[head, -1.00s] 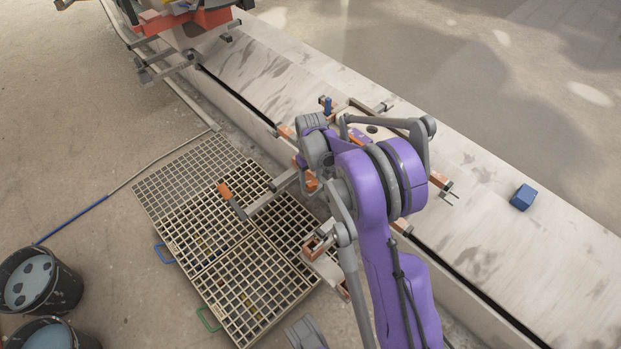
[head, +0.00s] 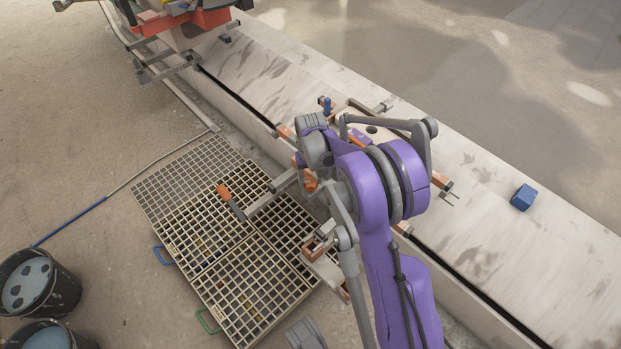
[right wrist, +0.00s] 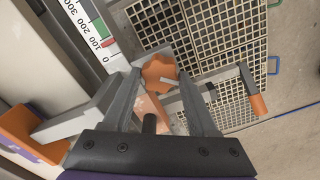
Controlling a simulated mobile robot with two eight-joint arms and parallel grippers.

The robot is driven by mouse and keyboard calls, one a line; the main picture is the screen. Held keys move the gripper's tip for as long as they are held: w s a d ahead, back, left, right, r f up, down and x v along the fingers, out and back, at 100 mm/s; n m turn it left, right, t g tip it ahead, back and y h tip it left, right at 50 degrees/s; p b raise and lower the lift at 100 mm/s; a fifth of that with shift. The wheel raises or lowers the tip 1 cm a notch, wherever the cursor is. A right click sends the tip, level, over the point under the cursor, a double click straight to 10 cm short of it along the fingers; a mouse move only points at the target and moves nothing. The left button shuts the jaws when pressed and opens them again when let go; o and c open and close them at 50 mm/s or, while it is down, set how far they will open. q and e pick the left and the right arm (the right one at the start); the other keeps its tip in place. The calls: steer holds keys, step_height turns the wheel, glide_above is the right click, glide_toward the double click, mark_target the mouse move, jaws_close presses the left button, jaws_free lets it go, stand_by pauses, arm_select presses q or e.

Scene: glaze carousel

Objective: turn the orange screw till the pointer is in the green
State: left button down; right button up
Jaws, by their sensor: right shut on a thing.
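In the right wrist view the orange screw (right wrist: 158,71) has a lobed knob and sits between the fingers of my right gripper (right wrist: 158,80), which is shut on it. A white scale (right wrist: 91,30) with numbers from 0 to 300 and a coloured strip lies just left of the fingers. A green part (right wrist: 98,24) and a red part show on the strip. I cannot make out the pointer's exact place. In the head view my purple arm hides most of the gripper and the scale. My left gripper is not in view.
A grey crank with an orange handle (head: 224,191) juts over the floor grating (head: 190,180). A pale beam (head: 480,210) runs diagonally, with a blue block (head: 523,197) on it. Buckets (head: 40,283) stand at lower left. An orange-red machine (head: 205,18) is at the top.

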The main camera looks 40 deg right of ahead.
mark_target(310, 181)
steer(key=o, duration=1.4)
step_height(310, 181, up, 11)
steer(key=shift+f+p, duration=0.1)
steer(key=shift+p, duration=1.15)
